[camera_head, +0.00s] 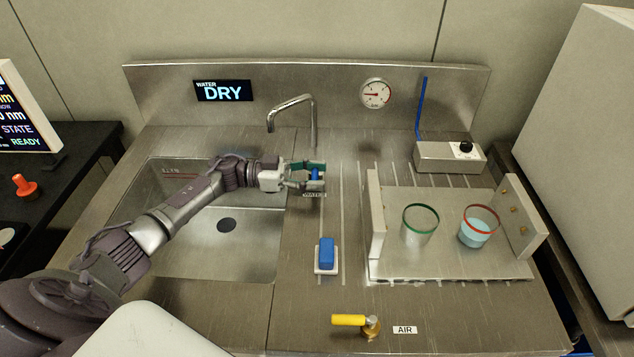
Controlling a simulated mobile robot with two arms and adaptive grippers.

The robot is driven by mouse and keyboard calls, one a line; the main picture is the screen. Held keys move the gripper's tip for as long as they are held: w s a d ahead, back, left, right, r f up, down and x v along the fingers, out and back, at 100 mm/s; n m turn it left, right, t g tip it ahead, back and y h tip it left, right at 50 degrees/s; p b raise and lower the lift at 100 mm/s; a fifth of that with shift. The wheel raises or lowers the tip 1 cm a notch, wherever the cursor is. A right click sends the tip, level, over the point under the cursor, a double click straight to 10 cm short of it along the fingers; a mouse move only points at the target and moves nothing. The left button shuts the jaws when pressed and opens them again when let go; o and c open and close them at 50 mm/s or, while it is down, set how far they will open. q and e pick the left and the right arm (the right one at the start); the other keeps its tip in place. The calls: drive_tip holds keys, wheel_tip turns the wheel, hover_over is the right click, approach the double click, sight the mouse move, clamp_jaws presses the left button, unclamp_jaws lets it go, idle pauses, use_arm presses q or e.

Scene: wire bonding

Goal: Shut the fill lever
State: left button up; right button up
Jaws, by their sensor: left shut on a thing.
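A small blue lever (315,174) stands on the steel counter behind a small label that appears to read WATER (315,195). I take it as the fill lever. My left gripper (314,178) reaches in from the left over the sink and is shut on this lever. Its fingers hide part of the lever, so its exact angle is hard to tell. The display on the backsplash reads WATER DRY (223,90). My right gripper is not in view.
A curved faucet (292,101) stands behind my gripper, and the sink (190,253) lies left. A blue block on a white base (326,270) sits in front. A yellow AIR lever (349,320) is near the front edge. A green-rimmed beaker (418,235) and a red-rimmed beaker (478,232) stand right.

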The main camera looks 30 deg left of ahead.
use_arm(q)
drive_tip(key=o, duration=1.2)
drive_tip(key=shift+c, duration=0.2)
drive_tip(key=shift+a, duration=0.15)
drive_tip(key=v, duration=1.2)
